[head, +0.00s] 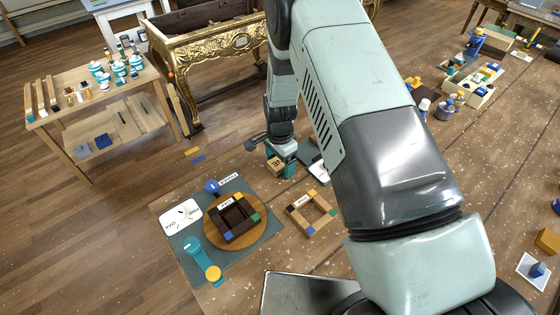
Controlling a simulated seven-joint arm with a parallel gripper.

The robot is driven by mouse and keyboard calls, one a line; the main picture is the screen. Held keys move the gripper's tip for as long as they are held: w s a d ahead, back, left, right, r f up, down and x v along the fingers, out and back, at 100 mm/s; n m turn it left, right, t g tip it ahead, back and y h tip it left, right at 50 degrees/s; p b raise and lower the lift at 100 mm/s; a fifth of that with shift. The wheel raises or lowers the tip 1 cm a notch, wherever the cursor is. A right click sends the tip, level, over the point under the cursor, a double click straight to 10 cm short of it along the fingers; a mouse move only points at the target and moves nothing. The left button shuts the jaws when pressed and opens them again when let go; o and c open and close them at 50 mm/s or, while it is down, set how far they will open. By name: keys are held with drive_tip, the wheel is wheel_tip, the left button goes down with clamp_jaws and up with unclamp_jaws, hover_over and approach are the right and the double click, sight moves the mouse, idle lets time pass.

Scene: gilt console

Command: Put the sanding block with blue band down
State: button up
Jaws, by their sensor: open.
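My gripper (281,168) is open, low over the far part of the worktable, with teal fingers pointing down. A small wooden block (274,164) with dark marks is at its fingers; I cannot tell whether it touches them or the surface beneath. No blue band can be made out on it, so I cannot be sure that it is the sanding block. A dark square tray (235,222) with coloured corners sits on a round wooden board (264,233). A lighter wooden frame (311,213) with coloured corners and a label lies to its right.
A teal-grey mat (176,245) under the board holds a white card (180,216), a teal item (193,246) and a yellow-topped item (214,274). A side table (62,126) and gilt console (212,47) stand beyond. My arm hides the table's middle.

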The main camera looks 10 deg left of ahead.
wheel_tip(320, 180, up, 12)
drive_tip(key=shift+r, duration=0.2)
idle(0.4)
drive_tip(key=s+d+r+n+t, duration=0.1)
drive_tip(key=s+d+r, duration=0.2)
drive_tip(key=r, duration=0.5)
drive_tip(key=s+d+r+n+t, duration=0.1)
drive_tip(key=s+d+r+n, duration=0.2)
drive_tip(key=r, duration=0.5)
drive_tip(key=s+d+r+t, duration=0.1)
drive_tip(key=s+d+r, duration=0.25)
drive_tip(key=r, duration=0.55)
drive_tip(key=s+d+r+n+t, duration=0.1)
drive_tip(key=s+d+r+n, duration=0.1)
drive_tip(key=s, duration=0.7)
drive_tip(key=s+d+r+n+t, duration=0.1)
drive_tip(key=s+d+r+n, duration=0.2)
drive_tip(key=s+d, duration=0.3)
drive_tip(key=s+r, duration=0.1)
drive_tip(key=s, duration=0.1)
drive_tip(key=shift+s+d+r+t, duration=0.15)
drive_tip(key=shift+s+r+t, duration=0.15)
drive_tip(key=shift+s+r, duration=0.1)
drive_tip(key=shift+w, duration=0.1)
